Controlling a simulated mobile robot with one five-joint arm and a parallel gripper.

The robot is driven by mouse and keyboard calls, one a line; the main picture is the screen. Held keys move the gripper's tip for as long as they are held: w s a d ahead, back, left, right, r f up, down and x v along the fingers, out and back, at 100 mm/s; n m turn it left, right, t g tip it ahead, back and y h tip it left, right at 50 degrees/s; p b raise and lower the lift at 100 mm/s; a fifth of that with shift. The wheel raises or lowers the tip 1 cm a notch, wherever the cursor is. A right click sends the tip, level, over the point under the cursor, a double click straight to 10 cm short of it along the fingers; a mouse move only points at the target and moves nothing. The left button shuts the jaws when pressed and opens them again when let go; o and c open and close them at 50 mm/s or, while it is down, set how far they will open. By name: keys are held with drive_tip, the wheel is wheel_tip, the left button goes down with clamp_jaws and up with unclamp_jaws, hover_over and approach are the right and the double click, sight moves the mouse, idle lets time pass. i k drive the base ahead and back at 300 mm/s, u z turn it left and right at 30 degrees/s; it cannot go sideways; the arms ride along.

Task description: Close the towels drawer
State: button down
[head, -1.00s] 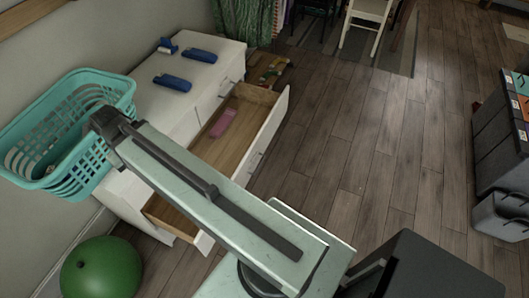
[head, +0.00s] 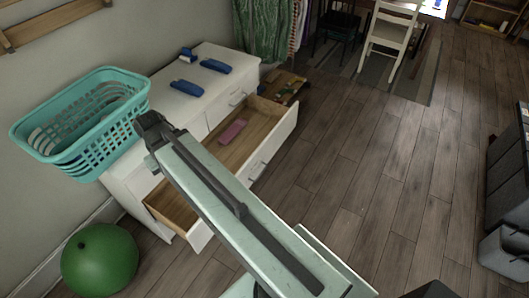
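A white dresser (head: 168,112) stands against the wall. A wide drawer (head: 277,141) is pulled far out, with a pink folded item (head: 232,132) lying on its wooden floor. A second drawer (head: 170,207), lower and nearer, is also open; my arm covers part of it. No label shows which is the towels drawer. My arm crosses the view from bottom right, its end above the dresser's near part and in front of the open drawers. My gripper is not visible; it seems hidden beyond the end of the arm.
A teal basket (head: 75,125) and several blue items (head: 187,88) sit on the dresser top. A green ball (head: 100,260) lies on the floor at lower left. A grey storage unit (head: 505,185) stands at right. The wooden floor (head: 370,170) between is clear.

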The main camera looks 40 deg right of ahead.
sight(247, 156)
drive_tip(key=z, duration=0.05)
drive_tip(key=i, duration=0.9)
drive_tip(key=u, duration=0.1)
